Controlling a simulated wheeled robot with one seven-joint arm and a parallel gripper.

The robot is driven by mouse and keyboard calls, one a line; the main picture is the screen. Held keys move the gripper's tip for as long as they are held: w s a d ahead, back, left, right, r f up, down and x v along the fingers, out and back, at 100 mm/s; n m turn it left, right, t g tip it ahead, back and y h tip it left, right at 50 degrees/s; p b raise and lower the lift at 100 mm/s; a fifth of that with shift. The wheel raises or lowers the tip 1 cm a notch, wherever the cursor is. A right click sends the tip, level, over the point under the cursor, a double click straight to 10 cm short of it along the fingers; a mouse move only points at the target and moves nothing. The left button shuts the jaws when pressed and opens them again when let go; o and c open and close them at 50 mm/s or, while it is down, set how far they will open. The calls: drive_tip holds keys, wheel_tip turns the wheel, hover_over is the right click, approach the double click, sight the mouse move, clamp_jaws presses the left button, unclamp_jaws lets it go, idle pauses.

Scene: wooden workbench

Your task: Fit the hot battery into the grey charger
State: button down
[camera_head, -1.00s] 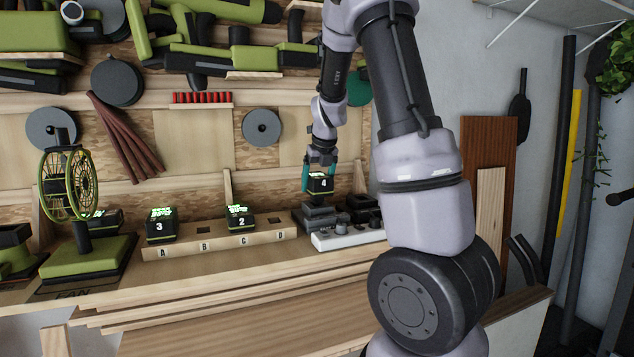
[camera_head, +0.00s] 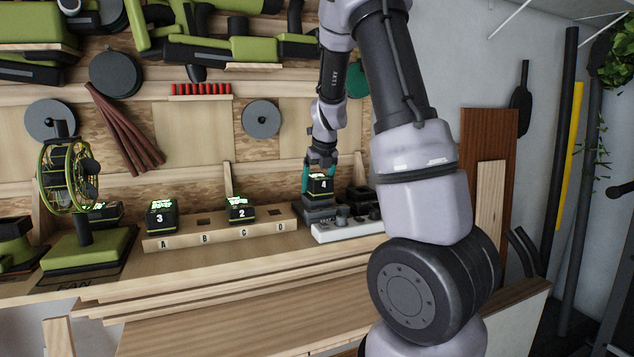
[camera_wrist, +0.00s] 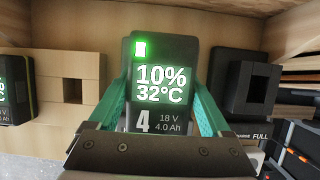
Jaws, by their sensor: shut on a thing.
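My gripper (camera_head: 319,178) is shut on battery 4 (camera_head: 320,188), its teal fingers on either side. In the wrist view, battery 4 (camera_wrist: 165,82) is upright, dark, with a green light and a display reading 10% and 32°C. The grey charger (camera_head: 318,214) is directly beneath the battery in the head view. The battery's base is at or just above the charger's top; I cannot tell if it is fully seated. The black charger (camera_head: 360,194) stands just right; it also shows in the wrist view (camera_wrist: 250,82).
A wooden rack (camera_head: 220,230) marked A to D holds battery 3 (camera_head: 161,217) and battery 2 (camera_head: 240,209); slots B and D look empty. A white panel (camera_head: 348,231) with dark knobs lies in front of the chargers. A green fan (camera_head: 82,215) stands far left.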

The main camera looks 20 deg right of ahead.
drive_tip(key=shift+f, duration=0.2)
unclamp_jaws()
drive_tip(key=v, duration=1.1)
drive_tip(key=shift+s, duration=0.1)
drive_tip(key=s+a+r+n+t, duration=0.1)
drive_tip(key=s+a+r+n, duration=0.1)
drive_tip(key=s+n, duration=0.6)
drive_tip(key=s+a+r+n+t+y, duration=0.1)
drive_tip(key=s+a+r+n, duration=0.2)
drive_tip(key=s+n, duration=0.6)
drive_tip(key=s+a+r+n+y, duration=0.1)
drive_tip(key=s+a+n, duration=0.3)
drive_tip(key=s+n, duration=0.4)
drive_tip(key=r+n, duration=0.1)
drive_tip(key=n, duration=0.6)
drive_tip(key=shift+s+a+r+t, duration=0.15)
drive_tip(key=shift+s+a+t, duration=0.05)
drive_tip(key=shift+a+t, duration=0.2)
